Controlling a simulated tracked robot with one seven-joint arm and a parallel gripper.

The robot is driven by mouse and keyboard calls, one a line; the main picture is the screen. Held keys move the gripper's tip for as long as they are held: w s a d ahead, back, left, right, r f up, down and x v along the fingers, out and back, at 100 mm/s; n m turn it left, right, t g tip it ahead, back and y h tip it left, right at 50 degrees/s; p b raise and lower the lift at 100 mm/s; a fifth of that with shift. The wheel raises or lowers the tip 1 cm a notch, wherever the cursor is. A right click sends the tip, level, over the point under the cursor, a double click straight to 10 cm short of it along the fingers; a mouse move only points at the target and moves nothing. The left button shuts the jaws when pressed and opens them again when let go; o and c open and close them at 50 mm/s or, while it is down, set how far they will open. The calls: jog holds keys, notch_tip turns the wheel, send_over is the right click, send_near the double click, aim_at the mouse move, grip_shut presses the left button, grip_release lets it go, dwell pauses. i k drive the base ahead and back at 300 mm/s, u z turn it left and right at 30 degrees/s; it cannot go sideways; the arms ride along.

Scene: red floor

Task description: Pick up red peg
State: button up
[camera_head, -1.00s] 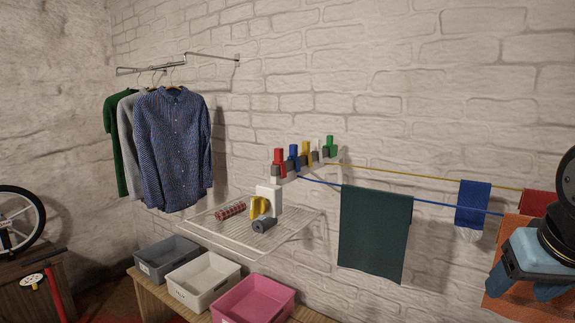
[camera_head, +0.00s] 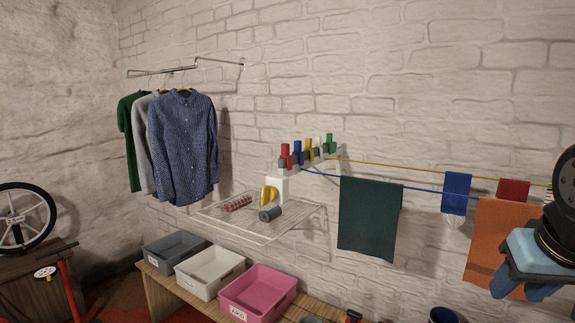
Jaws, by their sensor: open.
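The red peg (camera_head: 285,153) stands upright at the left end of a row of coloured pegs on a small wall-mounted rack (camera_head: 310,160). A blue peg (camera_head: 297,150), a yellow peg (camera_head: 308,148) and a green peg (camera_head: 329,143) stand to its right, with a pale one between yellow and green. My gripper (camera_head: 520,291) is at the right edge, pointing down in front of an orange towel. It is open, empty and far to the right of the red peg.
A wire shelf (camera_head: 256,236) with several items lies below the rack. Grey (camera_head: 172,251), white (camera_head: 208,274) and pink (camera_head: 258,294) bins stand on a bench. A dark green towel (camera_head: 370,217) hangs on the lines between rack and gripper.

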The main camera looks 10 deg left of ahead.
aim_at(285, 147)
jog(key=z, duration=0.25)
jog(key=k, duration=0.2)
jog(key=u, duration=0.95)
jog(key=i, duration=0.1)
jog(key=z, duration=2.45)
jog(key=k, duration=0.9)
jog(key=u, duration=1.85)
jog(key=i, duration=0.95)
jog(key=z, duration=0.05)
